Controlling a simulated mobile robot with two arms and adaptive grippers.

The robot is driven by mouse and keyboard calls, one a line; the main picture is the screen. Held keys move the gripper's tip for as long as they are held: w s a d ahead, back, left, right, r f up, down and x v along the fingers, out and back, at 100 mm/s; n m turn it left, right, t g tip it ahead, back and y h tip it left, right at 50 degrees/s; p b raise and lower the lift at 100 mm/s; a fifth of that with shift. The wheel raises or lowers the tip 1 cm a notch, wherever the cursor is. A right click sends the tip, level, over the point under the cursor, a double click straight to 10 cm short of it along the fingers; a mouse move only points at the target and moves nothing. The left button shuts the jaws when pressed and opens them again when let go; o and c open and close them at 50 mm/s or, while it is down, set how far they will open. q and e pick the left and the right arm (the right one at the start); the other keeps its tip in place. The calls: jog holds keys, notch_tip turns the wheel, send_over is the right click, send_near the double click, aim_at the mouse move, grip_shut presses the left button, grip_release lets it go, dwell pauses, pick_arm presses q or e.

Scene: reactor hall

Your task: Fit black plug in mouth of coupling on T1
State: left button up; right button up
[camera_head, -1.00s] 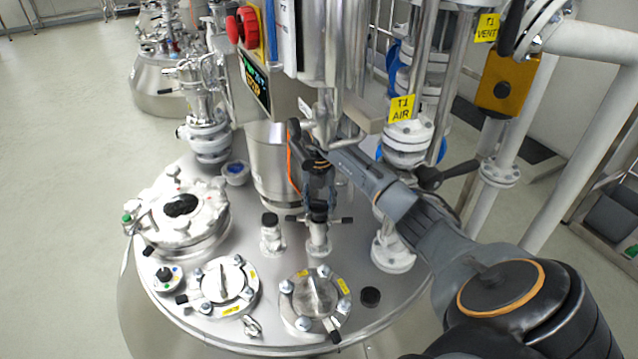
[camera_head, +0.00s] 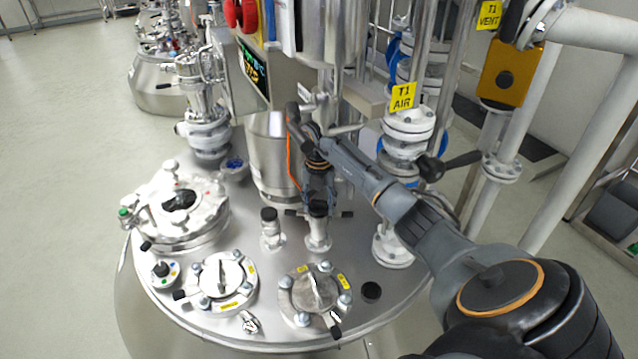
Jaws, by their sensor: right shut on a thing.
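My right gripper (camera_head: 318,197) points down over the vessel T1, shut on the black plug (camera_head: 318,209). The plug is at the mouth of a silver coupling (camera_head: 318,236) with side levers, which stands upright on the vessel lid. The plug looks in line with the coupling; how deep it sits in the mouth is hidden by the gripper fingers and too small to tell. My left gripper is not in view.
A similar stub with a black top (camera_head: 270,228) stands just left of the coupling. A flanged white valve (camera_head: 393,245) stands at right. A steel column (camera_head: 270,155) rises behind.

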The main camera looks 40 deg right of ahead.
jog(key=shift+s+a+f, duration=0.15)
jog(key=shift+f, duration=0.2)
